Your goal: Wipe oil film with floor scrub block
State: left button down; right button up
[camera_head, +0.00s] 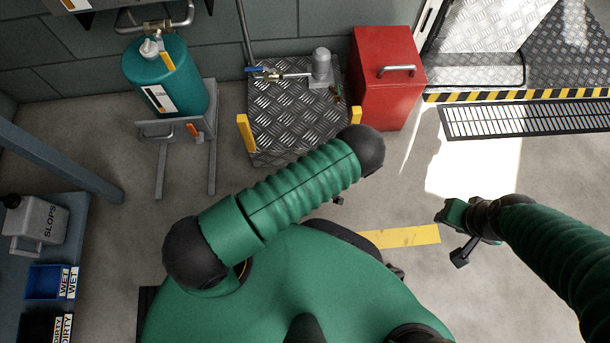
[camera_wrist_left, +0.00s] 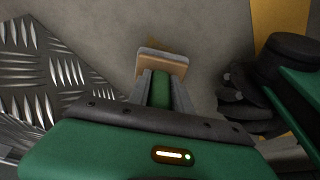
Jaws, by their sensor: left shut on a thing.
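In the left wrist view, the floor scrub block (camera_wrist_left: 162,64) shows as a tan block with a pale grey edge. My left gripper (camera_wrist_left: 160,88) is shut on it, with a finger on each side of a green middle part. The block is over the grey floor; I cannot tell whether it touches. In the head view my left arm hides this gripper and the block. My right gripper (camera_head: 460,228) is above the floor at right, and its jaws are too small to read.
A tread-plate stand (camera_head: 290,115) with pipework is ahead, between a teal tank (camera_head: 180,85) and a red cabinet (camera_head: 385,85). A floor grate (camera_head: 525,118) is at right. A SLOPS can (camera_head: 35,225) and a blue WET bin (camera_head: 45,283) are at left. Open floor (camera_head: 420,190) lies right of centre.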

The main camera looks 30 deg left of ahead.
pick_arm(q)
jog(key=a, duration=0.4)
jog(key=w+a+f+p, duration=0.1)
jog(key=a, duration=0.2)
jog(key=shift+w, duration=0.1)
jog(key=shift+a, duration=0.1)
notch_tip(320, 180, up, 8)
jog(key=p, duration=0.7)
jog(key=shift+d, duration=0.25)
jog(key=shift+w, duration=0.1)
